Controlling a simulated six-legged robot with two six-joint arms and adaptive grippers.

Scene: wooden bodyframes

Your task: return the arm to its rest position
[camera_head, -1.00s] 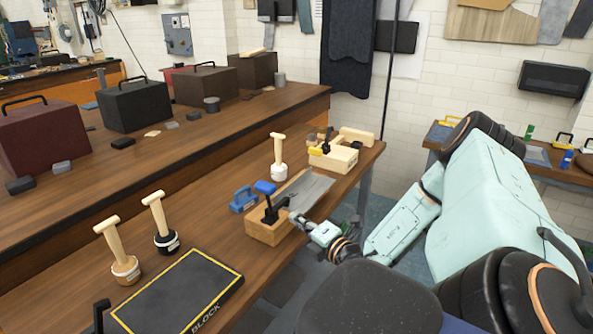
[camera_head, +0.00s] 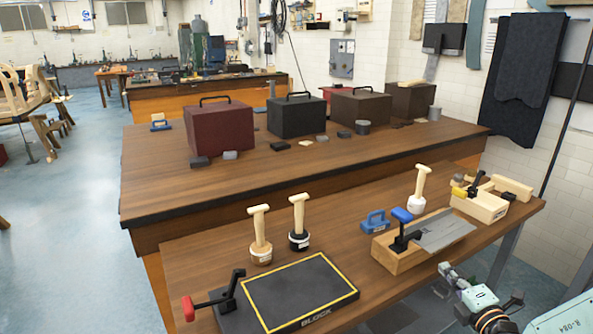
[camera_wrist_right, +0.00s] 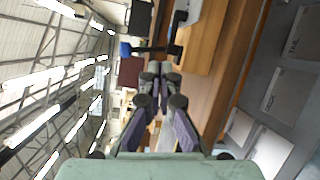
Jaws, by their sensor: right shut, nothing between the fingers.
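My right gripper (camera_head: 446,268) is at the lower right of the head view, just off the near side of the front bench. It is shut and empty. In the wrist view its closed fingers (camera_wrist_right: 160,70) point up the picture, with nothing between them. Close to it on the bench is a wooden block fixture (camera_head: 400,262) with a blue-handled toggle clamp (camera_head: 402,216) and a grey metal plate (camera_head: 445,232). The gripper looks apart from the fixture. Most of my right arm is cut off at the lower right corner. My left gripper is not in view.
The front bench holds a black yellow-edged block mat (camera_head: 298,290), a red-handled clamp (camera_head: 190,308), wooden-handled stamps (camera_head: 260,240), a blue-handled tool (camera_head: 375,222) and another wooden fixture (camera_head: 480,206). Handled boxes (camera_head: 218,128) stand on the bench behind. Floor (camera_head: 60,230) is clear at left.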

